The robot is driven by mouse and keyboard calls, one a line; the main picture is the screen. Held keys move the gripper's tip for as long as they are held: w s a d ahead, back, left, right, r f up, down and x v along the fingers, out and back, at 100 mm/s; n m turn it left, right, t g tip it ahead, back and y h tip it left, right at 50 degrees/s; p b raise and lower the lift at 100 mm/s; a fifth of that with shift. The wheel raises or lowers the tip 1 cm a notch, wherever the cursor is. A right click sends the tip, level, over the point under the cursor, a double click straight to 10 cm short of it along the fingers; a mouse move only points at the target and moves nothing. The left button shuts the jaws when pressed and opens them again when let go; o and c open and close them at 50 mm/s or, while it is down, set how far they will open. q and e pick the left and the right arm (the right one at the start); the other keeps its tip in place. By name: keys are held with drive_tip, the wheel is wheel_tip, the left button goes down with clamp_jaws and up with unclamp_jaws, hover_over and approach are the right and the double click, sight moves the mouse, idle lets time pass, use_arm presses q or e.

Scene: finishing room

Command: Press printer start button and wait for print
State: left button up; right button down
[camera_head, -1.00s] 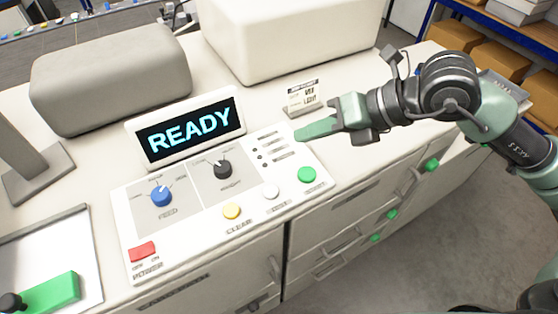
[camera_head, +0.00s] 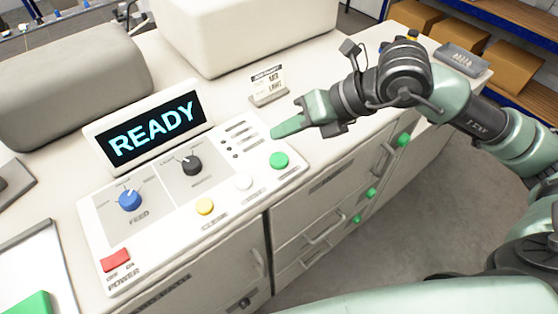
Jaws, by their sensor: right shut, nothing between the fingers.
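The printer's control panel (camera_head: 221,187) lies on the white machine top. Its display (camera_head: 153,129) reads READY. A green round button (camera_head: 279,160) sits at the panel's right end, with a white button (camera_head: 243,182) and a yellow button (camera_head: 205,206) to its left. A red power switch (camera_head: 116,260) is at the lower left corner. My right gripper (camera_head: 275,132) is shut and empty. Its green fingertips are above the panel's far right edge, just behind the green button and apart from it. My left gripper is not in view.
A small job ticket stand (camera_head: 268,87) stands behind my right gripper. Blue and black knobs are on the panel. A tray (camera_head: 35,262) with a green block is at the lower left. Cabinet doors with handles drop below the front edge; the grey floor at right is clear.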

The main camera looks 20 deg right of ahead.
sight(283, 160)
wheel_tip(283, 160, down, 4)
drive_tip(key=b, duration=0.2)
drive_tip(key=shift+f+b, duration=0.15)
drive_tip(key=shift+b, duration=0.25)
drive_tip(key=shift+w+f+b, duration=0.1)
drive_tip(key=shift+f+b, duration=0.15)
drive_tip(key=shift+b, duration=0.05)
idle(1.3)
drive_tip(key=shift+f+b, duration=0.4)
drive_tip(key=shift+b, duration=0.25)
drive_tip(key=shift+f+b, duration=0.35)
drive_tip(key=shift+b, duration=0.15)
idle(0.4)
drive_tip(key=shift+r, duration=0.1)
drive_tip(key=shift+r+p, duration=0.4)
drive_tip(key=shift+r, duration=0.3)
